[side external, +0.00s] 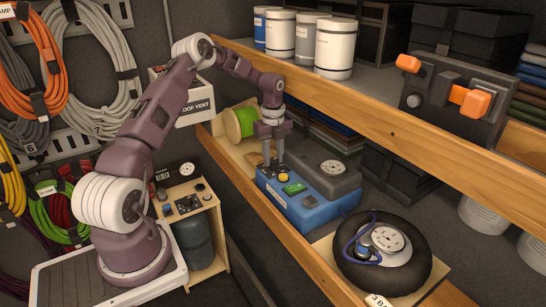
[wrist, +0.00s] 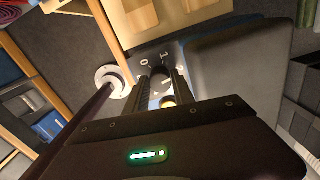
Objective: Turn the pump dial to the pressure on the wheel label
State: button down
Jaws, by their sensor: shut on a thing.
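The blue and grey pump (side external: 318,209) sits on the lower wooden shelf, with a green display and a round gauge (side external: 333,167) on top. My gripper (side external: 273,170) points down at the pump's left end and is shut on the dark pump dial (wrist: 160,82), seen between the fingers in the wrist view. Marks that look like 0 and 1 show on the plate beyond the dial; the fingers hide other marks and I cannot read the setting. The black wheel (side external: 402,274) lies to the right. Its label (side external: 378,301) begins "3 B" and is cut off by the frame edge.
A green spool (side external: 240,122) stands behind the gripper. An upper wooden shelf with several canisters (side external: 336,48) runs above the pump. A small cabinet (side external: 195,225) stands left of the shelf.

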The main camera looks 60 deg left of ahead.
jog(key=m, duration=0.7)
jog(key=shift+w, duration=0.1)
jog(key=m, duration=0.6)
jog(key=shift+m, duration=0.4)
jog(key=c, duration=1.1)
grip_release()
jog(key=shift+o, duration=0.2)
